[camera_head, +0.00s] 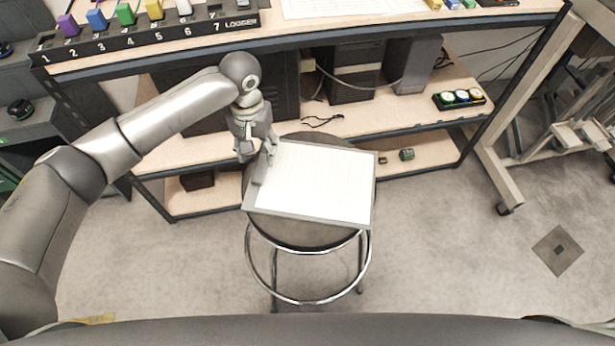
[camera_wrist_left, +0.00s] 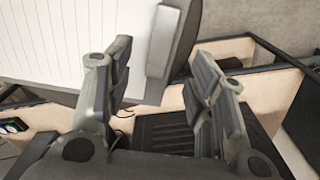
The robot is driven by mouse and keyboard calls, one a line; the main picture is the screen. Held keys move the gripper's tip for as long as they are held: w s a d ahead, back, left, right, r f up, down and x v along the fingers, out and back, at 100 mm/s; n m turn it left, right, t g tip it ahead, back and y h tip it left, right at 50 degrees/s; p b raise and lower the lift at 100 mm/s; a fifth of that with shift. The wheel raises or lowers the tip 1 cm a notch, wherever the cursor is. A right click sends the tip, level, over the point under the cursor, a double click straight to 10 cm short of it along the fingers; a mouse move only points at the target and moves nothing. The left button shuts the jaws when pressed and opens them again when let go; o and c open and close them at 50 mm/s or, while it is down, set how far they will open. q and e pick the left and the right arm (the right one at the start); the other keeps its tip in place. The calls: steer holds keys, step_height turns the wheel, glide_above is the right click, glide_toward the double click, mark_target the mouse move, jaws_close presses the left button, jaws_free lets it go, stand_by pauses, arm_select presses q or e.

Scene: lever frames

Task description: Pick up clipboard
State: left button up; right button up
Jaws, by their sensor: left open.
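The clipboard (camera_head: 318,182) lies flat on a round stool (camera_head: 305,234) and carries white lined paper. Its clip (camera_head: 259,170) is on its left edge in the head view. My left gripper (camera_head: 257,154) is at the clipboard's upper left corner, close to the clip. In the left wrist view the gripper (camera_wrist_left: 160,85) is open, with the two fingers apart. The clipboard (camera_wrist_left: 60,40) and its pale clip (camera_wrist_left: 164,40) show beyond the fingers, with the clip between them in the picture. I cannot tell whether a finger touches the board. My right gripper is not in view.
A workbench (camera_head: 330,32) stands behind the stool, with a black numbered rack (camera_head: 150,35) of coloured blocks on top. Its lower shelf (camera_head: 300,120) holds computer cases and a box with round buttons (camera_head: 460,98). The floor (camera_head: 450,270) right of the stool is clear.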

mark_target(260, 167)
arm_select(q)
steer(key=f, duration=0.5)
steer(key=shift+s+f, duration=0.2)
steer(key=shift+f, duration=0.15)
jaws_close()
